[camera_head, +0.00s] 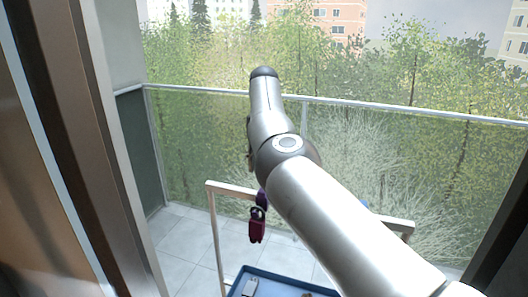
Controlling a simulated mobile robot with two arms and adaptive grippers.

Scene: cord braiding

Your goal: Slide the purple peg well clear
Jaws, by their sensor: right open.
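My right arm reaches in from the lower right, and its links cover much of the wooden frame. My right gripper (250,158) shows only as a small dark part beside the left edge of the wrist. It is open, and its fingers are mostly hidden behind my arm. A small purple piece (262,198), which may be the purple peg, shows just below, against the arm's edge. A dark red peg-like piece (257,231) hangs under it, below the frame's top bar. I cannot tell whether the gripper touches either piece. My left gripper is not in view.
The wooden frame (214,222) stands on the tiled balcony floor. A blue tray (238,287) with small items lies at the bottom edge. A glass railing (180,150) closes the far side. A wall and door frame stand at the left.

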